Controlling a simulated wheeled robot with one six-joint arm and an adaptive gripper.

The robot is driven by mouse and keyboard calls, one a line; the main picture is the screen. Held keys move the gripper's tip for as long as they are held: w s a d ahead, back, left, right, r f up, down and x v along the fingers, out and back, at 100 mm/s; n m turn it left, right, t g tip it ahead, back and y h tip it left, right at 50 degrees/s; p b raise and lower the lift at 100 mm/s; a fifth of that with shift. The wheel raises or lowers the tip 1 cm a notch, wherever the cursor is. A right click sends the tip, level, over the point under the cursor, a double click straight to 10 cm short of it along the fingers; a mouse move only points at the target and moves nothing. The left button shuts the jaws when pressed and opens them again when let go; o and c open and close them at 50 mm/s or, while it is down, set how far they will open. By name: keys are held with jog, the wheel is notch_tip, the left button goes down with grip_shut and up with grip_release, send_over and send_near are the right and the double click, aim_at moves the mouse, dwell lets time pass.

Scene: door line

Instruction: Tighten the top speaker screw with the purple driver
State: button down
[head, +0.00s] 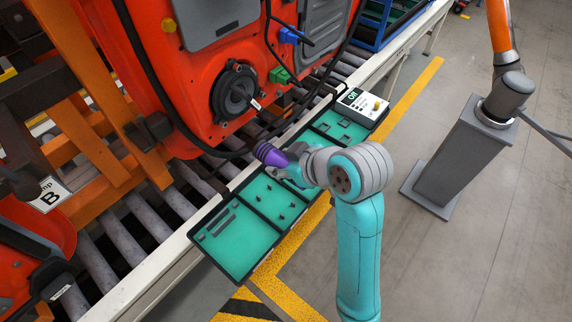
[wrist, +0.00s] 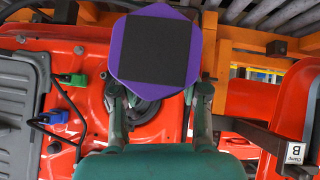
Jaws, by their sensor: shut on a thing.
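My gripper (head: 286,167) is shut on the purple driver (head: 269,154), above the parts tray and apart from the door. In the wrist view, the driver's purple hexagonal end with a dark square face (wrist: 154,48) fills the upper middle, between the gripper's fingers (wrist: 158,98). The driver's shaft and tip are hidden. The round black speaker (head: 233,92) sits low on the red door (head: 190,80), up and left of my gripper. In the wrist view, the driver covers much of the speaker (wrist: 147,112). The top speaker screw is too small to make out.
A teal parts tray (head: 236,258) with dark rims holds small dark screws (head: 280,203) and clips beside the roller conveyor (head: 130,218). Black cables hang near the speaker. A grey pedestal (head: 455,160) stands right.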

aim_at(264, 147)
jog(key=shift+w+a, duration=0.7)
jog(key=shift+a, duration=0.2)
jog(key=shift+w+a, duration=0.65)
jog(key=shift+a, duration=0.2)
jog(key=shift+w+a+r, duration=0.1)
jog(key=shift+w+a, duration=0.5)
jog(key=shift+a, duration=0.2)
dwell(1.3)
dwell(0.6)
jog(key=shift+s+d, duration=1.1)
jog(key=shift+d, duration=0.3)
jog(key=shift+s+d, duration=1.05)
jog(key=shift+d, duration=0.35)
